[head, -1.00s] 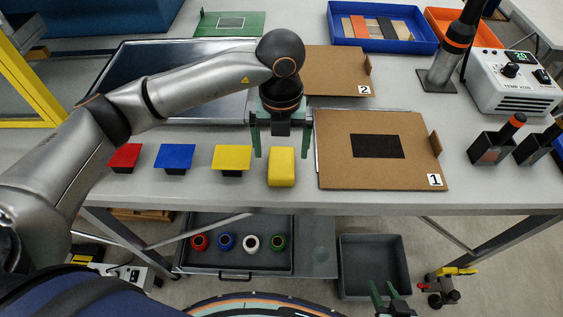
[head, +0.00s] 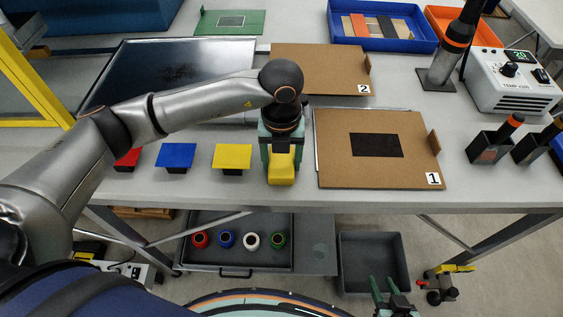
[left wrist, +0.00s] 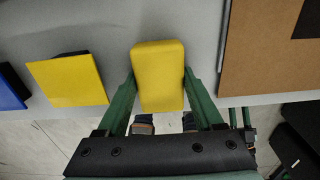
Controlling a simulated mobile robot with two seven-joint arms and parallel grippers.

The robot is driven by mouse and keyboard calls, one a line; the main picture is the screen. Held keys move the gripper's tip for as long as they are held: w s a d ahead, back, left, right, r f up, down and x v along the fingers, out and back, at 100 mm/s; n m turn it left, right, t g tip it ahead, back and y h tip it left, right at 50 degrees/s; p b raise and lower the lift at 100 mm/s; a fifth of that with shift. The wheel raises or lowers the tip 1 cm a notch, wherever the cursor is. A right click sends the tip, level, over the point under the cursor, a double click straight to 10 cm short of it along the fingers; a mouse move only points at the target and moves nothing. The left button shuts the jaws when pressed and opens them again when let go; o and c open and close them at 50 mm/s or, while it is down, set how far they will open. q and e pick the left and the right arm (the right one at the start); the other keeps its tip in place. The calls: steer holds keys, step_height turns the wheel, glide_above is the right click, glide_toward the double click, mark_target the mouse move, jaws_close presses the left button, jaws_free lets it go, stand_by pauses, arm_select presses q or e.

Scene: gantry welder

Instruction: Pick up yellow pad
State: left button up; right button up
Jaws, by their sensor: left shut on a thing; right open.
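The yellow pad (head: 282,169) is a rounded block near the front edge of the table. My left gripper (head: 281,160) is shut on it, with one green finger on each side. In the left wrist view the pad (left wrist: 158,76) sits between the two fingers of the left gripper (left wrist: 159,88). I cannot tell whether the pad still touches the table. A flat yellow square (head: 232,157) on a dark base stands just left of it. My right gripper (head: 390,290) is open and empty, low in front of the table.
Blue (head: 175,156) and red (head: 128,159) squares stand further left. Cardboard board 1 (head: 335,172) lies close on the right, with board 2 (head: 320,58) behind. A lower shelf tray (head: 190,260) holds several coloured rings. A grey bin (head: 345,285) is below right.

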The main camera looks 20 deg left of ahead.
mark_target(282, 162)
arm_select(q)
steer(key=c, duration=0.5)
steer(key=shift+r, duration=0.25)
steer(key=r, duration=0.3)
steer(key=shift+s+d+r, duration=0.15)
steer(key=shift+s, duration=0.15)
steer(key=s+d+r, duration=0.1)
steer(key=s+r, duration=0.2)
steer(key=s, duration=0.1)
steer(key=s+d+r, duration=0.1)
steer(key=s+r, duration=0.2)
steer(key=s, duration=0.1)
steer(key=s+d+r+b, duration=0.1)
steer(key=s+d+r, duration=0.1)
steer(key=s+r, duration=0.1)
steer(key=shift+s+r, duration=0.1)
steer(key=shift+s, duration=0.8)
steer(key=o, duration=0.8)
steer(key=c, duration=0.7)
